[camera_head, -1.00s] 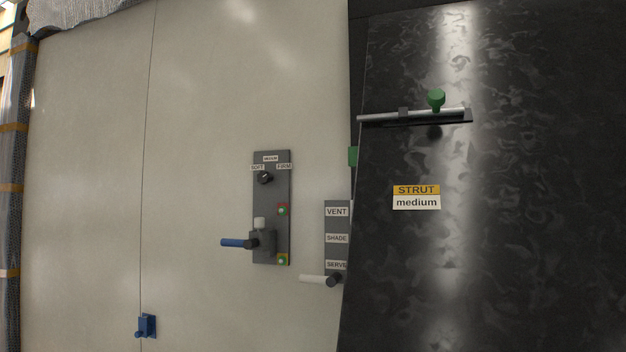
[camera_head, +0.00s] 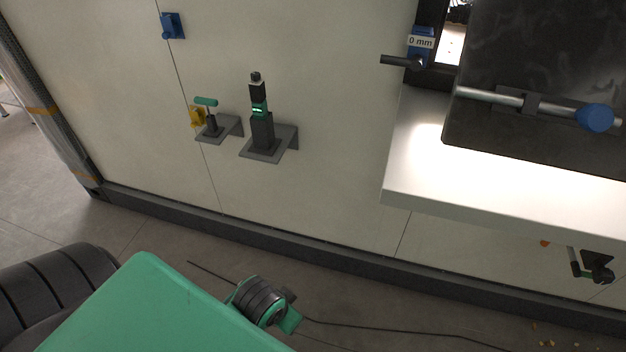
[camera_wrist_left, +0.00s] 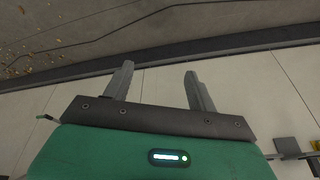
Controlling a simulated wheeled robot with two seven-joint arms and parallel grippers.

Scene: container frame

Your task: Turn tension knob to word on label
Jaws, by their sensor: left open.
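The tension knob, its SOFT, MEDIUM and FIRM labels and the STRUT label are out of view now. My left gripper (camera_wrist_left: 160,70) shows in the left wrist view. Its two fingers are spread with nothing between them. Behind them are the pale wall, its dark base strip and the floor. My right gripper is not in view.
In the head view, a black tool (camera_head: 262,132) and a green-handled tool (camera_head: 210,112) stand on small wall brackets. A white shelf (camera_head: 500,205) juts out at the right, below a dark panel (camera_head: 540,60) with a blue-knobbed bar (camera_head: 490,94). A cable (camera_head: 400,328) lies on the floor.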

